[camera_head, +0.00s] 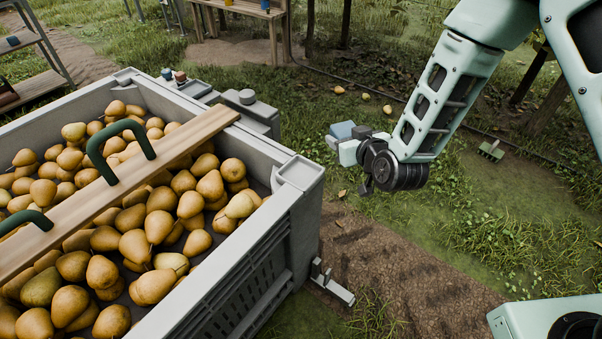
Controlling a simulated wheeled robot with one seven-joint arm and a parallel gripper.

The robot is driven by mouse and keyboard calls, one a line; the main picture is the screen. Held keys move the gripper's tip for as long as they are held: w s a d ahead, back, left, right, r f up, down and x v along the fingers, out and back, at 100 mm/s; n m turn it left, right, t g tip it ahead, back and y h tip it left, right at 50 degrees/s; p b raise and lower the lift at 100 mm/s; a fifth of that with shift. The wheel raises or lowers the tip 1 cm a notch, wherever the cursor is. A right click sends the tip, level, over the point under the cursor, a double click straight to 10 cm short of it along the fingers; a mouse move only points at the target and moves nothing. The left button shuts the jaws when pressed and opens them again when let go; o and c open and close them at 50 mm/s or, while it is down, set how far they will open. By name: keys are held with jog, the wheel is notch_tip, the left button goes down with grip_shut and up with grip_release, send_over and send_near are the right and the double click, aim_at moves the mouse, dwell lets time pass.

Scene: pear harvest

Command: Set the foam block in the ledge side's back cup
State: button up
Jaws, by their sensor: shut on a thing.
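My gripper (345,143) hangs in the air to the right of the crate, above the grass. It is shut on a small blue-grey block, which I take to be the foam block (342,129); the fingers and wrist hide part of it. The grey crate (255,225) full of pears has square recessed corner tops, which look like the cups. One corner cup (300,172) is at the crate's right corner, left of and below my gripper in the picture. Another corner cup (125,76) is at the far corner and looks empty. I cannot tell which is the ledge side's back cup.
A wooden plank (130,190) with green handles lies across the crate. A wooden bench (240,12) stands behind. Fallen pears (364,97) lie on the grass.

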jog(key=s+a+r+n+g+y, duration=0.1)
jog(key=a+r, duration=0.1)
jog(key=a, duration=0.3)
jog(key=s+a+r+n+y, duration=0.1)
jog(key=s+a+r, duration=0.15)
jog(key=a, duration=0.35)
jog(key=f, duration=0.6)
jog(key=f+b, duration=0.1)
jog(key=f, duration=0.2)
jog(key=shift+w+f, duration=0.2)
jog(key=shift+w, duration=0.2)
jog(key=shift+f+b, duration=0.5)
jog(key=o, duration=1)
jog(key=shift+r, duration=0.15)
